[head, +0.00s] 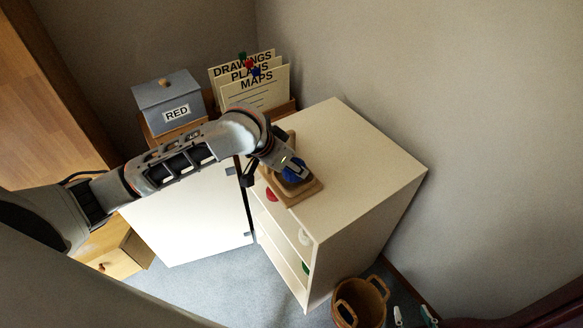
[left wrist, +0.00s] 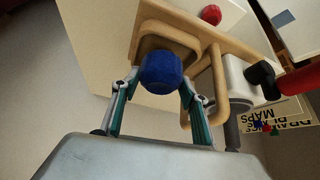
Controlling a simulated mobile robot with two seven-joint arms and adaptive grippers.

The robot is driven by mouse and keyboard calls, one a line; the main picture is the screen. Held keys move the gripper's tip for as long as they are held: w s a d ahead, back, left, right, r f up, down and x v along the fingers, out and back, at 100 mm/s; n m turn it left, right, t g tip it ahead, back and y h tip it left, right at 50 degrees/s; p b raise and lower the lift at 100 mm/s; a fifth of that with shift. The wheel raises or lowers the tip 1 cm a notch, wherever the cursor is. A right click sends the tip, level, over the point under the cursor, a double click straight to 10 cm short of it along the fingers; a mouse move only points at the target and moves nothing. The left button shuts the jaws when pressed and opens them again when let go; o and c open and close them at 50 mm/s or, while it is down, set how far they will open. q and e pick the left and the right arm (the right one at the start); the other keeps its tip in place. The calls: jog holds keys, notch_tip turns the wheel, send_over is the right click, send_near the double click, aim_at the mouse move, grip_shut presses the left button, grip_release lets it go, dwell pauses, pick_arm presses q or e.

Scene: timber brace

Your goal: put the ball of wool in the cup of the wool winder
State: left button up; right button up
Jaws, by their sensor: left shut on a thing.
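The blue ball of wool (left wrist: 161,72) is between the fingers of my left gripper (left wrist: 160,88), which is shut on it. In the head view the ball (head: 293,172) shows partly under the gripper (head: 292,168), over the wooden winder. The winder's wooden base (head: 303,191) stands on the white cabinet top. In the left wrist view the wooden winder (left wrist: 203,38) has a squarish hollow part just behind the ball and a wooden loop beside it. I cannot tell whether the ball is inside the cup or above it. My right gripper is not seen.
The white cabinet (head: 360,165) has an open door (head: 190,215) and shelves with a red and a green item. A grey box marked RED (head: 165,95) and a file holder (head: 258,88) stand behind. A basket (head: 358,303) is on the floor. The cabinet top's right side is clear.

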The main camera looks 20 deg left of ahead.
pick_arm(q)
jog(key=shift+f, duration=0.85)
jog(key=shift+f, duration=0.1)
jog(key=o, duration=1.1)
jog(key=v, duration=1.2)
